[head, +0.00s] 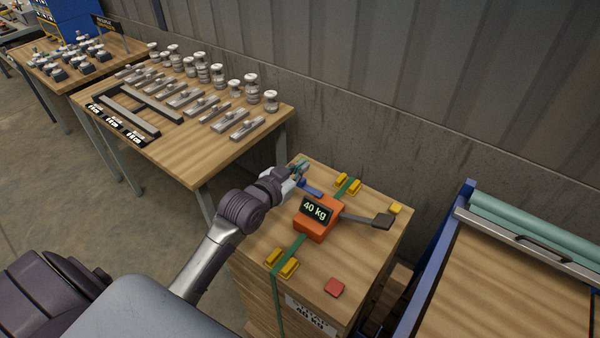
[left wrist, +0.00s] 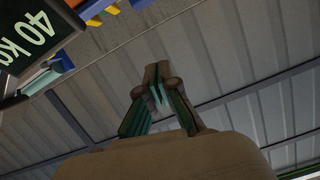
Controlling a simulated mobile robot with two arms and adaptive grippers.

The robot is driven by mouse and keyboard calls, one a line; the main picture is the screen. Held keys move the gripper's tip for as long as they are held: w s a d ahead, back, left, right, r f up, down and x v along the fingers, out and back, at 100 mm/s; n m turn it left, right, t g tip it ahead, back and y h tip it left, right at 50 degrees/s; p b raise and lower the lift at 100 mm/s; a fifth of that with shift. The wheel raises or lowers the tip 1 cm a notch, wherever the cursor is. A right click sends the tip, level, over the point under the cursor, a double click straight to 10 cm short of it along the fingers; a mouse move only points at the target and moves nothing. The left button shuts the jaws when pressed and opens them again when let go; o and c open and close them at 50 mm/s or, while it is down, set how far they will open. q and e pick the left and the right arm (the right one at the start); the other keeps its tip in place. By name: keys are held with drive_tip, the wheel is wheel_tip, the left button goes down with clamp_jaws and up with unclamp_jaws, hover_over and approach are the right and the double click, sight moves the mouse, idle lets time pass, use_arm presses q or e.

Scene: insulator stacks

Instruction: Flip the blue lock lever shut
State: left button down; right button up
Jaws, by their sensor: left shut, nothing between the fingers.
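The blue lock lever (head: 311,189) shows at the back of an orange strap tensioner (head: 318,226) on the wooden stack. The tensioner has a black display (head: 316,211) reading 40 kg and a long grey handle (head: 368,219) reaching right. My left gripper (head: 299,167) is just behind and left of the blue lever; whether it touches the lever I cannot tell. In the left wrist view the left gripper's fingers (left wrist: 157,92) come together with nothing between them. The display also shows there at the upper left (left wrist: 30,30). My right gripper is not in view.
A green strap (head: 290,252) crosses the stack top (head: 262,235) between yellow corner pieces (head: 289,268). A red pad (head: 334,287) lies near the front. A blue-framed roller table (head: 448,240) stands right. A table with insulators (head: 230,160) stands behind left. A corrugated wall runs behind.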

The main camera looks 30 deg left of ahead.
sight(310, 187)
use_arm(q)
drive_tip(key=shift+w+a+f+p, duration=0.1)
drive_tip(key=shift+w+f, duration=0.05)
drive_tip(key=shift+f, duration=0.55)
drive_tip(key=shift+w+a+f+p, duration=0.1)
drive_tip(key=shift+w+f, duration=0.05)
drive_tip(key=shift+f, duration=0.55)
drive_tip(key=shift+w+a+f+p, duration=0.1)
drive_tip(key=shift+w+f, duration=0.05)
drive_tip(key=shift+f, duration=0.55)
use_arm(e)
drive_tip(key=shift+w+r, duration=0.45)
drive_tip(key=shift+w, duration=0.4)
use_arm(q)
drive_tip(key=shift+a+f+n+h, duration=0.4)
drive_tip(key=shift+a+f+n, duration=0.2)
drive_tip(key=shift+n, duration=0.4)
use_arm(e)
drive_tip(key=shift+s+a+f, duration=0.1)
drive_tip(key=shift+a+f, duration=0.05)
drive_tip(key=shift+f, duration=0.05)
use_arm(q)
drive_tip(key=shift+d+r, duration=0.1)
drive_tip(key=shift+r, duration=0.05)
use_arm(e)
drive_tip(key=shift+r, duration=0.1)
